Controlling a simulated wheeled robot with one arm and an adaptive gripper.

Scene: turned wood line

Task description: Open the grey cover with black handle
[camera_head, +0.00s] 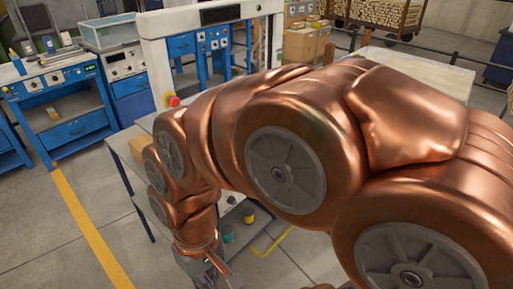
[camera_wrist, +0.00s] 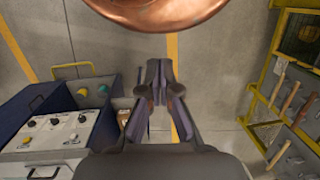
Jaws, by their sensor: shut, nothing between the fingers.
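In the wrist view, a light grey panel with a black handle (camera_wrist: 42,173) sits at the lower left, cut by the frame edge. It looks like the grey cover and appears closed, though I cannot be sure. My gripper (camera_wrist: 160,66) is in the middle of the wrist view, to the right of that panel and apart from it. Its fingers are together with nothing between them. In the head view my copper arm hides much of the scene, and only part of the gripper shows at the bottom.
A control panel with black knobs (camera_wrist: 58,130) adjoins the cover in the wrist view. A yellow rack with hand tools (camera_wrist: 282,100) stands at the right. Grey floor with a yellow line (camera_head: 88,225) lies open at the left. Blue workbenches (camera_head: 62,105) stand behind.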

